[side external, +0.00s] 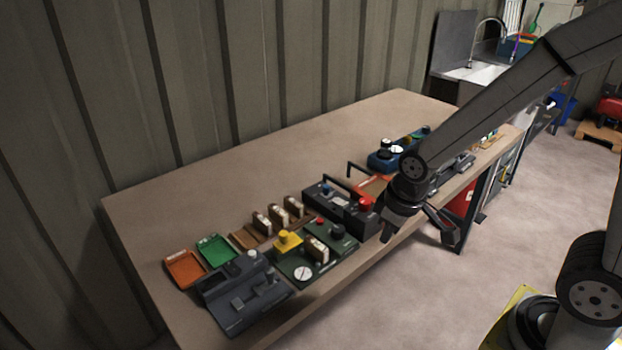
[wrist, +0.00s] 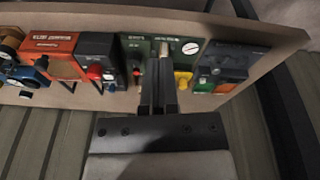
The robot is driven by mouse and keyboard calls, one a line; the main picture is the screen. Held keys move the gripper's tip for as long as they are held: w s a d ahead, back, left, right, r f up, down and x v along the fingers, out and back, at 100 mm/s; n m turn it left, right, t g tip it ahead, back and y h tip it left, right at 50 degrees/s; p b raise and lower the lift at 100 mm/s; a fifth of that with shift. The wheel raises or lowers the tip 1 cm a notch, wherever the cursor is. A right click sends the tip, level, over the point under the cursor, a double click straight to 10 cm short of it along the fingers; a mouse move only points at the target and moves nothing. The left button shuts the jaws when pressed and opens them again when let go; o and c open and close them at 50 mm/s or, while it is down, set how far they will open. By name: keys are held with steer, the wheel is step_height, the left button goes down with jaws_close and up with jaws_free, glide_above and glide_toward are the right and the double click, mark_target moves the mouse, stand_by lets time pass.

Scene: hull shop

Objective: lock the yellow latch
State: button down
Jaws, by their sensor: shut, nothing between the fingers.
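The yellow latch (side external: 288,240) sits on a dark green panel (side external: 297,268) near the front left of the bench in the side view. It also shows in the wrist view (wrist: 183,80), just right of my fingers. My gripper (side external: 388,233) is right of the green panel in the side view, near the bench's front edge, apart from the latch. In the wrist view my gripper (wrist: 158,68) has its fingers together and empty, and they hide part of the green panel. The latch's exact setting is too small to tell.
A dark box with a handle and a red knob (side external: 365,202) stands between the green panel and my gripper. A grey fixture (side external: 240,298), an orange tray (side external: 184,269) and a green tray (side external: 215,250) lie at the left. The bench's back (side external: 250,160) is clear.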

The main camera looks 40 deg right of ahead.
steer(key=w+a+n+h, duration=0.3)
steer(key=w+a+n, duration=1.4)
steer(key=n, duration=0.4)
steer(key=shift+w+a+f+h, duration=0.3)
steer(key=shift+a+h, duration=0.05)
steer(key=shift+h, duration=0.05)
steer(key=shift+f, duration=0.1)
glide_toward(281, 247)
steer(key=shift+g, duration=0.3)
steer(key=f, duration=0.1)
steer(key=a+f, duration=0.1)
steer(key=f, duration=0.3)
steer(key=shift+s+a+f, duration=0.15)
steer(key=shift+s+a, duration=0.1)
steer(key=shift+a, duration=0.05)
steer(key=d, duration=0.1)
steer(key=w+d, duration=0.1)
steer(key=shift+w+d, duration=0.2)
steer(key=shift+d, duration=0.1)
steer(key=shift+w+d, duration=0.2)
steer(key=shift+d, duration=0.2)
